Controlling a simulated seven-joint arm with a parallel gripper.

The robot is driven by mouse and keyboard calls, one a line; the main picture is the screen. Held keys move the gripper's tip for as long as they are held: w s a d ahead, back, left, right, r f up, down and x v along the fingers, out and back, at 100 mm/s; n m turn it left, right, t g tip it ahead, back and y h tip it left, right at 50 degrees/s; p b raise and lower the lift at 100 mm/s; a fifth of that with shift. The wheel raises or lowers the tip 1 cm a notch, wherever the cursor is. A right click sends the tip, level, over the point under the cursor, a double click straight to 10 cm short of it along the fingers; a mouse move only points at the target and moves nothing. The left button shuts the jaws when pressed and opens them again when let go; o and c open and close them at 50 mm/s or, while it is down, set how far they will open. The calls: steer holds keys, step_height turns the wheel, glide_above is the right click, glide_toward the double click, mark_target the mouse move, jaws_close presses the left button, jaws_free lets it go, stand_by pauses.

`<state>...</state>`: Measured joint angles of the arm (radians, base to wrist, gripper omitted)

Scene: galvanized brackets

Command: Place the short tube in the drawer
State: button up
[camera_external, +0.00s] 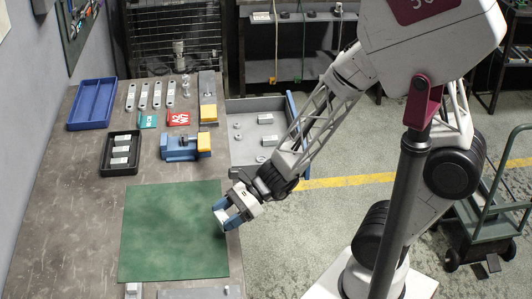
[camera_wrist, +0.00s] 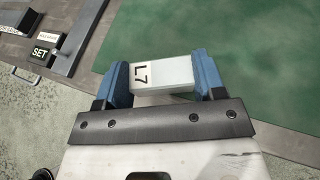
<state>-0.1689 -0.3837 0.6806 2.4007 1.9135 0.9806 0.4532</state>
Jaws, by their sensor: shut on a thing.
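A short tube (camera_wrist: 165,75), a pale grey box-section piece marked "L7", sits between the blue fingers of my gripper (camera_wrist: 162,82) in the wrist view. My gripper is shut on it. In the external view my gripper (camera_external: 226,212) holds the tube (camera_external: 221,217) at the right edge of the green mat (camera_external: 165,235). Its height above the mat is hard to tell. The drawer (camera_external: 255,103) is pulled open at the table's right side, farther back than my gripper. Several small metal pieces lie in it, and my arm hides part of it.
A blue vise (camera_external: 180,148) stands behind the mat. A black tray (camera_external: 120,166) with pale pieces and an empty blue tray (camera_external: 92,104) are at left. Several flat brackets (camera_external: 157,95) lie at the back. The mat is clear.

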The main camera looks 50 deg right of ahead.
stand_by(0.6)
steer(key=w+d+m+t, duration=0.1)
steer(key=w, duration=0.4)
steer(key=w+r+m+t+h, duration=0.1)
steer(key=w, duration=0.4)
steer(key=w+d+m+t, duration=0.1)
steer(key=w, duration=0.4)
steer(key=shift+w+d+r+h, duration=0.25)
steer(key=shift+w+d+h, duration=0.05)
steer(key=shift+w+h, duration=0.1)
steer(key=w+d+r+m+t+h, duration=0.2)
steer(key=w+d, duration=0.4)
steer(key=w, duration=0.4)
steer(key=w+d+r+m+t+h, duration=0.1)
steer(key=w+d+r+m+h, duration=0.4)
steer(key=w, duration=0.5)
steer(key=w+d+r+m+t+h, duration=0.2)
steer(key=w+d+r, duration=0.4)
steer(key=w, duration=0.4)
steer(key=shift+w+d+r+m+t+h, duration=0.3)
steer(key=shift+d+m+h, duration=0.3)
steer(key=shift+m+h, duration=0.25)
stand_by(1.6)
